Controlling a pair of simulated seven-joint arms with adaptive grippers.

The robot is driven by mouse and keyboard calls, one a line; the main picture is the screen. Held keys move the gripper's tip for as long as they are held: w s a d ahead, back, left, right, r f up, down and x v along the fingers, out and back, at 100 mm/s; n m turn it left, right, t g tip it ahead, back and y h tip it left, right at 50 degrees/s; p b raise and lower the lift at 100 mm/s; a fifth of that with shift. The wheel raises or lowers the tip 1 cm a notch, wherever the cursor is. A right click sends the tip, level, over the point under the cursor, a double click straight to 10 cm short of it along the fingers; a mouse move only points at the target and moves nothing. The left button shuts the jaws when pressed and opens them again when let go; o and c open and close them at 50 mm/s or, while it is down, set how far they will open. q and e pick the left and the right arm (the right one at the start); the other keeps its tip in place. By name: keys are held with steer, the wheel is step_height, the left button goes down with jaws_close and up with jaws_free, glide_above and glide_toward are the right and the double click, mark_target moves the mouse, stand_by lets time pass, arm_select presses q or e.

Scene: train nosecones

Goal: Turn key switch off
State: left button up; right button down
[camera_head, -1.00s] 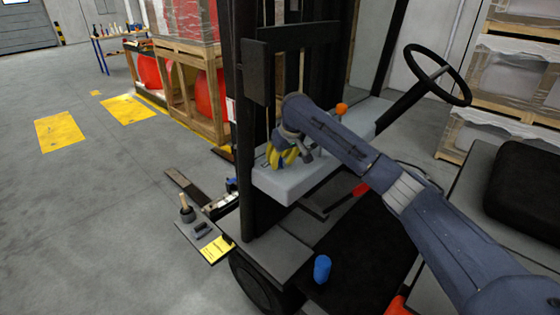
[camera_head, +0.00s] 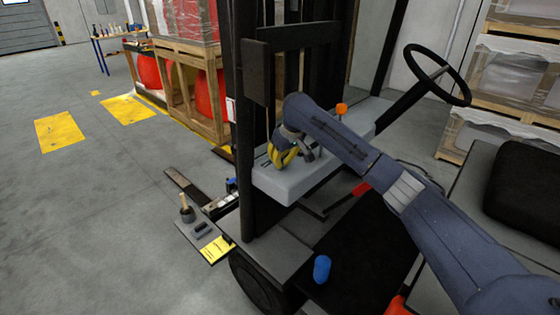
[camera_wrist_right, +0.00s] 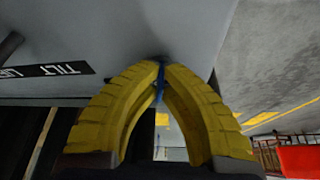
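My right gripper (camera_head: 281,161) has yellow fingers and is at the left end of the grey console (camera_head: 285,187) of the forklift. In the right wrist view its fingertips (camera_wrist_right: 161,66) come together on a thin blue piece, which looks like the key (camera_wrist_right: 160,84) of the key switch. The switch body itself is hidden behind the fingers. In the head view the key is hidden by the gripper. My left gripper is not in view.
A black steering wheel (camera_head: 437,75) and an orange knob (camera_head: 341,109) stand to the right of the gripper. The dark mast (camera_head: 243,150) is close on its left. A "TILT" label (camera_wrist_right: 50,71) shows on the console. A blue cylinder (camera_head: 321,268) sits on the floor plate.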

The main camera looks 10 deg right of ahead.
steer(key=shift+n+g+y, duration=0.3)
steer(key=shift+n+y, duration=0.1)
steer(key=shift+n, duration=0.8)
steer(key=c, duration=1.6)
jaws_free()
steer(key=v, duration=1.2)
